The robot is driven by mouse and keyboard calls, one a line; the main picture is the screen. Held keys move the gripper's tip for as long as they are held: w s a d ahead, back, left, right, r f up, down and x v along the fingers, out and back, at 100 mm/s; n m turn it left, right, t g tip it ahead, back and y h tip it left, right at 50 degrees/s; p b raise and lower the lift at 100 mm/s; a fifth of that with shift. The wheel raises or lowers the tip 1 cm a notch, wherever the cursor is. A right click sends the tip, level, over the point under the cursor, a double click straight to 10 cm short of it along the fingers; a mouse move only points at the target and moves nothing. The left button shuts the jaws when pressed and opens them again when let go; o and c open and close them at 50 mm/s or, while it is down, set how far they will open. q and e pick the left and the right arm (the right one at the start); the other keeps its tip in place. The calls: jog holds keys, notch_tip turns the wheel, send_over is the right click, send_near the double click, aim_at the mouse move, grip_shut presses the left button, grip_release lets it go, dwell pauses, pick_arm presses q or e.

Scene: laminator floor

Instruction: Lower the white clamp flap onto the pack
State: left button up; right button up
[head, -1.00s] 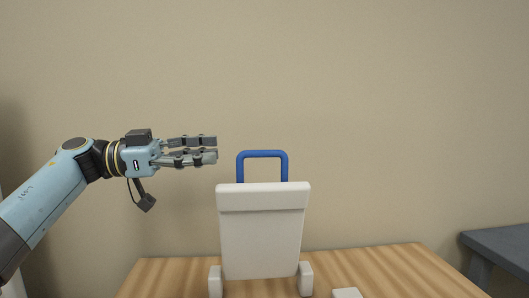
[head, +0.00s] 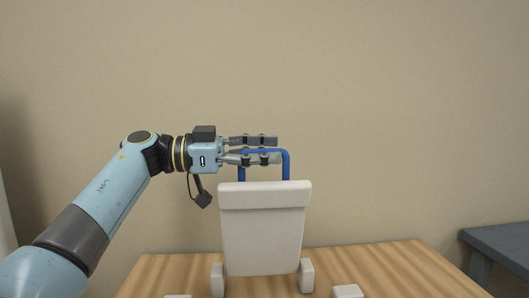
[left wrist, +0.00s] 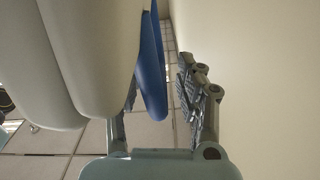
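The white clamp flap (head: 262,235) stands nearly upright between two white hinge blocks. A blue loop handle (head: 287,168) rises from its top edge. My left gripper (head: 275,150) is at the handle's top bar, with its fingers pointing right and apart. The blue bar shows between the fingers in the head view. In the left wrist view the blue handle (left wrist: 152,75) hangs between the two open fingers, beside the pale flap (left wrist: 85,50). I cannot tell whether a finger touches it. The pack is not visible. My right gripper is not in view.
The flap stands at a wooden table (head: 385,262). Small white blocks (head: 347,291) show at the table's lower edge of the picture. A dark grey table (head: 500,245) is at the right.

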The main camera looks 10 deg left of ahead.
pick_arm(q)
jog(key=c, duration=0.7)
grip_shut()
jog(key=shift+s, duration=0.1)
